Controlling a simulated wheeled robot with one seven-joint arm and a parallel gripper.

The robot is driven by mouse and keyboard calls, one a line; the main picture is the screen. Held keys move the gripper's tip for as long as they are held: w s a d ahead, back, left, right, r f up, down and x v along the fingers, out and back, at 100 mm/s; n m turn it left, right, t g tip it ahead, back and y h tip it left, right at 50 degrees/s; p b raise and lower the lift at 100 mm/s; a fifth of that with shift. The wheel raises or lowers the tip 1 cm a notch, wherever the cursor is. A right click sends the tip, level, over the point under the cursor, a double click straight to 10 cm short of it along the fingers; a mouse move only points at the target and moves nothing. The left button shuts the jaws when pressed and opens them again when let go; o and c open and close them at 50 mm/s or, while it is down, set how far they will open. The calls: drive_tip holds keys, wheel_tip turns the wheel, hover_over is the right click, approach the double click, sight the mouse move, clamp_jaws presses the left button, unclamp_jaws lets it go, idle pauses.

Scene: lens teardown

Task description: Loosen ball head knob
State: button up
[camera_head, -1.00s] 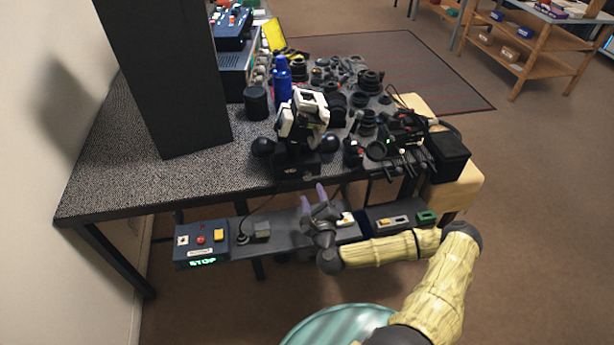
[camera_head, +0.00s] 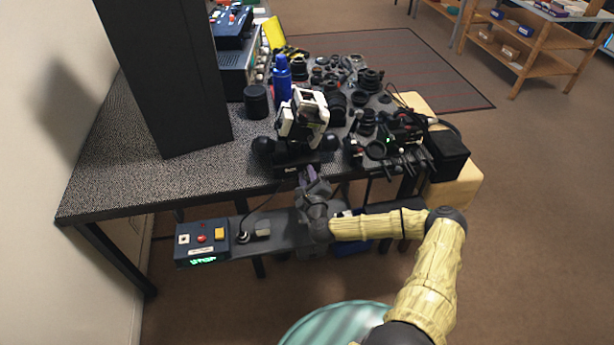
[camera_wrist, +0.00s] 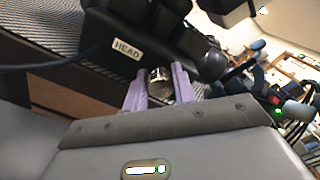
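The white and black camera device (camera_head: 303,115) stands on a black ball head mount (camera_head: 295,165) at the table's front edge. In the wrist view, the black mount body carries a white "HEAD" label (camera_wrist: 127,49). A small silver knob (camera_wrist: 159,75) shows just below it. My gripper (camera_head: 307,176) reaches up to the mount's front from below. In the wrist view, my gripper's (camera_wrist: 160,82) purple fingers stand apart, one on each side of the silver knob. I cannot tell whether they touch it. In the head view, the knob is hidden.
A control box (camera_head: 202,243) with a red button and green display is below the table's front edge. Lenses and small parts crowd the table, with a blue bottle (camera_head: 282,80) and a black cylinder (camera_head: 256,101). A tall black panel (camera_head: 170,80) stands at left.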

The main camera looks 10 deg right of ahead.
drive_tip(key=c, duration=0.3)
drive_tip(key=shift+c, duration=0.2)
drive_tip(key=shift+n, duration=0.5)
drive_tip(key=n, duration=0.3)
drive_tip(key=shift+a+n+p, duration=0.1)
drive_tip(key=shift+n+p, duration=0.2)
drive_tip(key=n, duration=0.4)
drive_tip(key=shift+f, duration=0.1)
drive_tip(key=n, duration=0.5)
drive_tip(key=shift+f+p, duration=0.1)
drive_tip(key=shift+p, duration=0.3)
drive_tip(key=shift+f+n, duration=0.1)
drive_tip(key=shift+n, duration=2.1)
